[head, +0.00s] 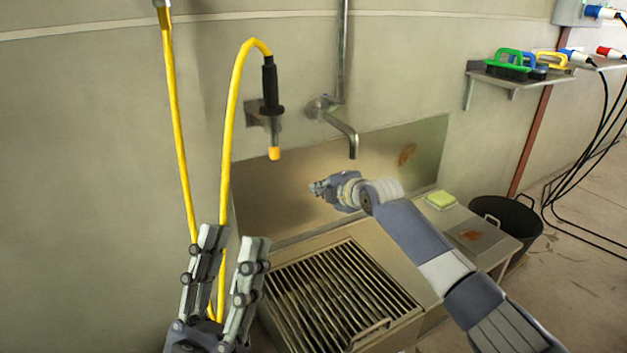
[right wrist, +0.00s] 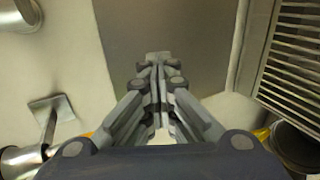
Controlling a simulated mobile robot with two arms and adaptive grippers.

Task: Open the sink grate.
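The sink grate (head: 335,297), a frame of dark parallel bars, lies flat over the sink basin (head: 400,335) in the head view. A bar handle (head: 371,333) shows at its near right edge. The grate also shows at the right of the right wrist view (right wrist: 292,65). My left gripper (head: 233,236) is at the lower left, fingers pointing up and apart, empty, near the grate's left side. My right gripper (head: 315,188) is above and behind the grate, before the backsplash, apart from the grate. In the right wrist view its fingertips (right wrist: 158,60) meet with nothing visible between them.
A yellow hose with a black spray nozzle (head: 270,90) hangs on the wall beside a faucet (head: 345,130). A metal backsplash (head: 290,190) stands behind the sink. A sponge (head: 441,200) lies on the right counter. A black bucket (head: 520,225) and a brush shelf (head: 515,80) are further right.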

